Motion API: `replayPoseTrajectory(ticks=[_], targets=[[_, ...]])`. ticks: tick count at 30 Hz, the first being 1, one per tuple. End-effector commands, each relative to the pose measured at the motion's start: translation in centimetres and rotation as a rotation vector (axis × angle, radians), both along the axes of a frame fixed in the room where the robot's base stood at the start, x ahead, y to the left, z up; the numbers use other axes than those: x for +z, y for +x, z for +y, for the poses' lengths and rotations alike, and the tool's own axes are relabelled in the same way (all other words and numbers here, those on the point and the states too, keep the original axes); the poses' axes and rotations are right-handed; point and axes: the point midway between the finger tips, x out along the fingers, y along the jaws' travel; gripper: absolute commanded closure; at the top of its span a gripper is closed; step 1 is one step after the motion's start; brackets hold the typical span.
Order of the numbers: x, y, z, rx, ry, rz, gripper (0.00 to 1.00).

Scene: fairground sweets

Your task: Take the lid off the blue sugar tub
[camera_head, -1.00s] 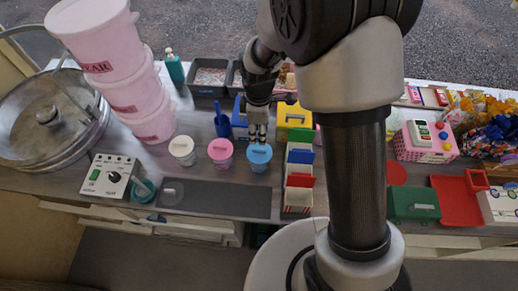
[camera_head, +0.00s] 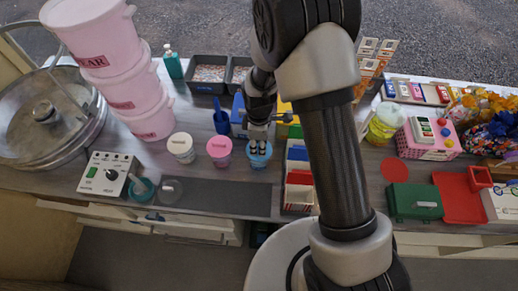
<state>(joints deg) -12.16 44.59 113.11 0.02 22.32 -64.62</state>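The blue sugar tub (camera_head: 259,161) stands upright on the counter, the rightmost of a row of three small tubs. Its blue lid (camera_head: 251,152) appears to be on top, partly covered by my gripper. My gripper (camera_head: 260,150) points down over the lid, with its fingertips at the lid's middle, where the handle is. The fingers hide the handle, and I cannot tell whether they are closed on it.
A pink tub (camera_head: 219,153) and a white tub (camera_head: 181,149) stand to the left. A blue scoop holder (camera_head: 221,123) is behind, a dark mat (camera_head: 225,198) in front, and a rack of coloured boxes (camera_head: 299,180) close on the right.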

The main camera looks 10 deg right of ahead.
Motion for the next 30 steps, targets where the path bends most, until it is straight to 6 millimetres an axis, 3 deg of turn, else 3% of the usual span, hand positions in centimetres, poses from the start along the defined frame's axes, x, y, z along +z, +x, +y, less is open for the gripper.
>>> replayPoseTrajectory(ticks=[2,17,30], targets=[[0.05,0.02,0.01,0.0,0.0,-0.001,0.68],[0.07,0.02,0.01,0.0,0.0,-0.001,1.0],[0.52,0.08,0.02,0.0,0.001,-0.002,1.0]])
